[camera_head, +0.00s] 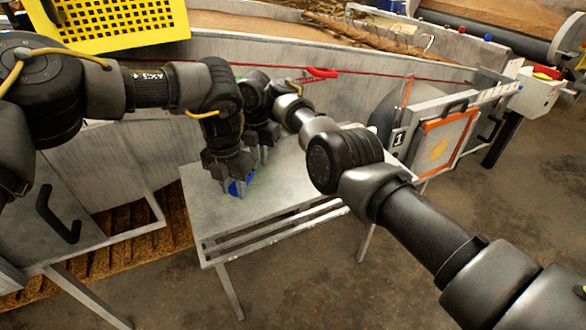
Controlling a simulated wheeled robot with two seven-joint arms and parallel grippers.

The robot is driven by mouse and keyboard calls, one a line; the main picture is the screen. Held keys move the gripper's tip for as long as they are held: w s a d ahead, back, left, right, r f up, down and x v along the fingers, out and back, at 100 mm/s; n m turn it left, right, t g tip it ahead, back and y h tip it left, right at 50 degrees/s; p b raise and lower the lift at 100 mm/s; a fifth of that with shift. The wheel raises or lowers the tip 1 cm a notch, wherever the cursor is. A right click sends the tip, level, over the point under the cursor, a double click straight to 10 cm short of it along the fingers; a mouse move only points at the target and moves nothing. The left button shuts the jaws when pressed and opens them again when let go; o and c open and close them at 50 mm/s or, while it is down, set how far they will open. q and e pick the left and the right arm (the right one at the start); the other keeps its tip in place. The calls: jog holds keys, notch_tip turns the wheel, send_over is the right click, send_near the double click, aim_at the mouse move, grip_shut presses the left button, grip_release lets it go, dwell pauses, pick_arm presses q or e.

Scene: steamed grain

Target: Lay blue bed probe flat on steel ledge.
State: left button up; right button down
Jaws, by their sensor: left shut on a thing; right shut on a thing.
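The steel ledge (295,190) is a grey metal table top on thin legs in the middle of the head view. My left gripper (236,186) points down just over its left part and is shut on a blue thing (241,187), which looks like the blue bed probe. Only a small blue patch shows between and beside the fingers, so I cannot tell whether it lies flat or touches the ledge. My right gripper (265,155) is close behind, also pointing down over the ledge, and shut. What it holds is hidden by the fingers.
A yellow perforated crate (120,22) is at the top left. A long grey trough wall (350,95) with a red cord runs behind the ledge. An orange-framed panel (440,140) stands to the right. The ledge's right part is clear.

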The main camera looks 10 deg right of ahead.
aim_at(235, 196)
pick_arm(q)
jog(key=shift+f, duration=0.15)
pick_arm(e)
jog(key=shift+f, duration=0.15)
